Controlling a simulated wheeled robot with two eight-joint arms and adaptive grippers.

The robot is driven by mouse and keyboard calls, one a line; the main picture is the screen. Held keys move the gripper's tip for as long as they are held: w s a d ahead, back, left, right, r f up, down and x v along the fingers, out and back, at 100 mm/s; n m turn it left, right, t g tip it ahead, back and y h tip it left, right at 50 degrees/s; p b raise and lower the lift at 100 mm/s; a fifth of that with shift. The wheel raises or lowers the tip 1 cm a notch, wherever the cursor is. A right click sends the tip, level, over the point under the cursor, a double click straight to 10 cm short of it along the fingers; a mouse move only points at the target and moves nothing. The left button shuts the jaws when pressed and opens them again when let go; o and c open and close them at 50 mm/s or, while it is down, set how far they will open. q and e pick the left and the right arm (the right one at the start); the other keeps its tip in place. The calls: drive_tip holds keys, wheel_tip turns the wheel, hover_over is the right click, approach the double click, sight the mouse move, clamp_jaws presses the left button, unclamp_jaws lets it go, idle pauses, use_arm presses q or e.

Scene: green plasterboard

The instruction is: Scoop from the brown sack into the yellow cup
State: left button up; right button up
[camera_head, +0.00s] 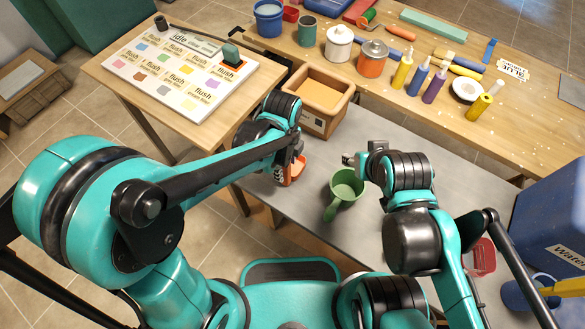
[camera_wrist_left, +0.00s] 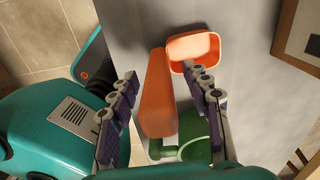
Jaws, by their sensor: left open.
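An orange scoop (camera_head: 296,169) lies on the grey worktop, partly hidden by my left gripper (camera_head: 288,163) in the head view. In the left wrist view its handle (camera_wrist_left: 160,92) runs between the open fingers of my left gripper (camera_wrist_left: 164,100), and its hollow bowl (camera_wrist_left: 196,47) points away. The fingers do not close on it. A tan open box (camera_head: 326,115) with brown contents stands behind the gripper; I see no other sack-like thing. I cannot make out a yellow cup. My right gripper (camera_head: 358,160) hovers near the green cup; its finger opening is unclear.
A green cup (camera_head: 347,188) with a handle stands right of the scoop; it also shows in the left wrist view (camera_wrist_left: 196,132). A red container (camera_head: 481,257) and a blue water tank (camera_head: 550,215) are at right. Bottles and jars fill the back bench (camera_head: 400,115).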

use_arm(q)
drive_tip(key=shift+r, duration=0.1)
clamp_jaws()
